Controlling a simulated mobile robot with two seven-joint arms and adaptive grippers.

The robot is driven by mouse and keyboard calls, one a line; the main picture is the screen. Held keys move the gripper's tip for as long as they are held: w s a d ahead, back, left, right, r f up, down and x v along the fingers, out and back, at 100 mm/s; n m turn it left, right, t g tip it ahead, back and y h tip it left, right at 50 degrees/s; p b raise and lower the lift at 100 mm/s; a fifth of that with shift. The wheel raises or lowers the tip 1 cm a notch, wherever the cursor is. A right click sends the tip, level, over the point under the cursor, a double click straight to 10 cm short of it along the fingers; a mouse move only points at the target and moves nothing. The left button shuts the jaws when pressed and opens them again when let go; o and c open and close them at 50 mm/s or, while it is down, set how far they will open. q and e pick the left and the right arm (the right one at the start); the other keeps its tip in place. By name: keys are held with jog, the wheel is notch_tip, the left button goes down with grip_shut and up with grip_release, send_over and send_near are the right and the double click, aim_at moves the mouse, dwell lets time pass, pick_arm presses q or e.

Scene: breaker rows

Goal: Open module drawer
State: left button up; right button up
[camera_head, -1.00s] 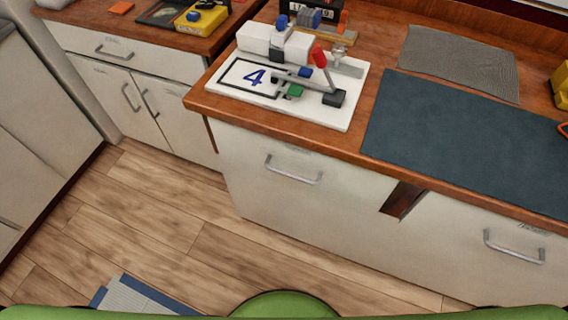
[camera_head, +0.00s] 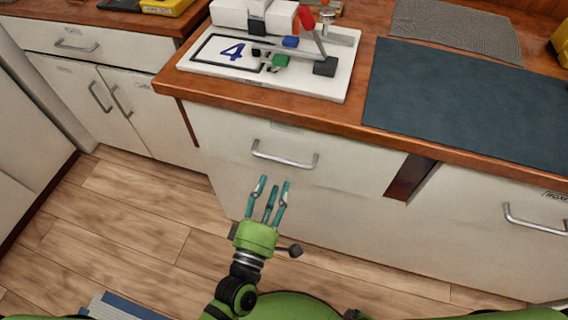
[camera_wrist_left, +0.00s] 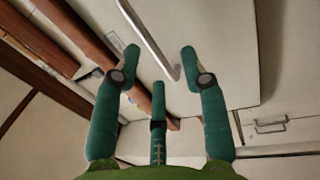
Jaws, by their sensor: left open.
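A white drawer front (camera_head: 350,172) with a grey bar handle (camera_head: 285,158) is under the wooden counter, and it looks shut. A second white front (camera_head: 480,225) with its own handle (camera_head: 535,222) is at the right; the small labels are too blurred to read surely. My left gripper (camera_head: 269,184) has green-teal fingers, spread and empty, just below and in front of the left handle, apart from it in the head view. In the left wrist view the handle (camera_wrist_left: 150,40) runs between the fingertips of the open gripper (camera_wrist_left: 160,62). My right gripper is not in view.
White cabinets (camera_head: 130,105) stand at the left. The wooden floor (camera_head: 140,205) is mostly clear.

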aim_at(281, 161)
pick_arm(q)
jog(key=shift+n, duration=0.3)
jog(key=w+r, duration=0.1)
jog(key=w, duration=0.1)
jog(key=w+d, duration=0.1)
jog(key=w+r, duration=0.1)
jog(key=w, duration=0.1)
jog(key=shift+w+d+r+p, duration=0.3)
jog(key=shift+d+p, duration=0.05)
jog(key=shift+d, duration=0.05)
jog(key=shift+w+d, duration=0.15)
jog(key=shift+w, duration=0.3)
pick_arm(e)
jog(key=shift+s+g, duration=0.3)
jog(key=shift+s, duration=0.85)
pick_arm(q)
grip_shut()
